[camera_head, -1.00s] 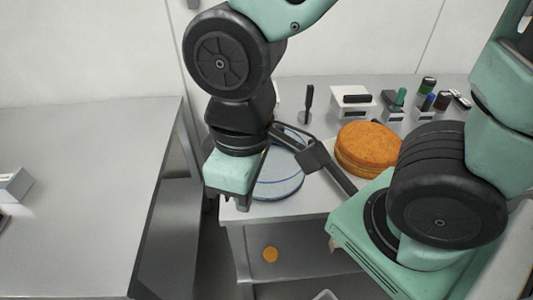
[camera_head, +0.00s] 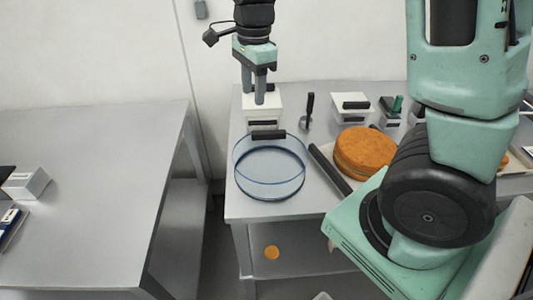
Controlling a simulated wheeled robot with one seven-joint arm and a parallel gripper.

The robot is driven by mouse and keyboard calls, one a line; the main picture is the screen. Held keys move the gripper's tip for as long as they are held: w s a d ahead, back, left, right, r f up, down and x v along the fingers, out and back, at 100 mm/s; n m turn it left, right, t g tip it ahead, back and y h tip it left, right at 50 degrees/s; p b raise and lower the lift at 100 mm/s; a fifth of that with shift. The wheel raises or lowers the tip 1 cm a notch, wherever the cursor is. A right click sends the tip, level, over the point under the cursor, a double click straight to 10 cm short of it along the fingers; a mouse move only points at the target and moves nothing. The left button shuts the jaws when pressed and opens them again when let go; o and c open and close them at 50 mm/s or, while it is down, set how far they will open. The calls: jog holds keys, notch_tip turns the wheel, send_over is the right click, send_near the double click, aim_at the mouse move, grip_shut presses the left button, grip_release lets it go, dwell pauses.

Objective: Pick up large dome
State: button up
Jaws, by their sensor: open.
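A large clear round piece with a bluish rim, which looks like the large dome (camera_head: 270,184), rests on the grey table (camera_head: 310,206) near its left front corner. A black bar (camera_head: 268,134) shows at its back edge; I cannot tell whether it belongs to the dome. My gripper (camera_head: 254,95) points down, open and empty, with its two fingers apart. In the picture it is above and behind the dome, in front of a white box, and not touching the dome.
Stacked orange rounds (camera_head: 364,152) sit right of the dome, with a dark bar (camera_head: 330,168) between. White boxes (camera_head: 351,107) and a dark upright tool (camera_head: 308,110) stand behind. A long grey counter (camera_head: 90,190) is at left, mostly clear, across a gap.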

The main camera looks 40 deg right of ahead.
jog(key=w+d+r+m, duration=0.1)
jog(key=w+d+m, duration=0.1)
jog(key=d+m, duration=0.35)
jog(key=p, duration=0.2)
send_over(269, 132)
jog(key=shift+h, duration=0.3)
notch_tip(269, 132, down, 12)
jog(key=shift+w+r, duration=0.1)
jog(key=shift+w, duration=0.05)
jog(key=shift+f+p, duration=1.15)
jog(key=shift+f, duration=1.65)
jog(key=shift+f, duration=0.1)
grip_shut()
